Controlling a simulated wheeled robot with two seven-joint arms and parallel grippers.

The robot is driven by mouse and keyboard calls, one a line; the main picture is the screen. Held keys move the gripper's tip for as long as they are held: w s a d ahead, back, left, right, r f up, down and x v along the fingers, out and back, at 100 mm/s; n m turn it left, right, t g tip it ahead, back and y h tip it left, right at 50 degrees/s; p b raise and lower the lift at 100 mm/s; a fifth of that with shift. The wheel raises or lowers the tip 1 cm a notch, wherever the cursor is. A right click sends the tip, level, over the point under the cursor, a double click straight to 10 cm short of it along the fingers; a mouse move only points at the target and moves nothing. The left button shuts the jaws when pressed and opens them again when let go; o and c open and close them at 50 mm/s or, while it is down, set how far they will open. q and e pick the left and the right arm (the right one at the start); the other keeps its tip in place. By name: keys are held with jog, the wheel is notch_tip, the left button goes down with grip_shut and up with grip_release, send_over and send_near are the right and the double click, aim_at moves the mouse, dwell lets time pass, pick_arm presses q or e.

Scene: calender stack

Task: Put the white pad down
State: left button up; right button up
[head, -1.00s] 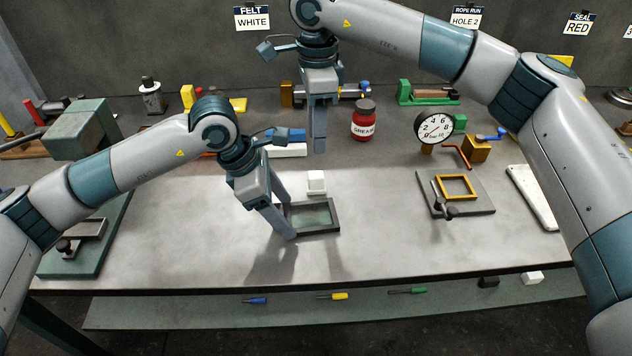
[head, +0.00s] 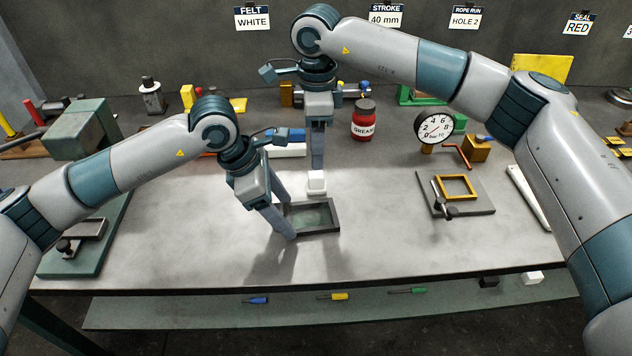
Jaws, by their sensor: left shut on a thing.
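The white pad (head: 316,184) is a small white block at the back edge of a dark, shallow tray (head: 325,229) in the middle of the table. My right gripper (head: 317,166) points straight down just over the pad, and its tips look close to or touching the pad's top. Its fingers overlap from this side, so I cannot tell if they are open or shut. My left gripper (head: 287,220) is shut on the tray's left side; the exact contact is partly hidden by its fingers.
A red grease jar (head: 364,123) and a dial gauge (head: 434,127) stand at the back. A plate with a yellow frame (head: 457,187) lies to the right. The table's front middle is clear.

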aim_at(316, 173)
jog(key=shift+f, duration=1.3)
jog(key=shift+a+f, duration=0.1)
jog(key=shift+f, duration=2.5)
grip_shut()
jog(key=shift+r, duration=0.1)
notch_tip(316, 173, up, 10)
jog(key=shift+f, duration=0.1)
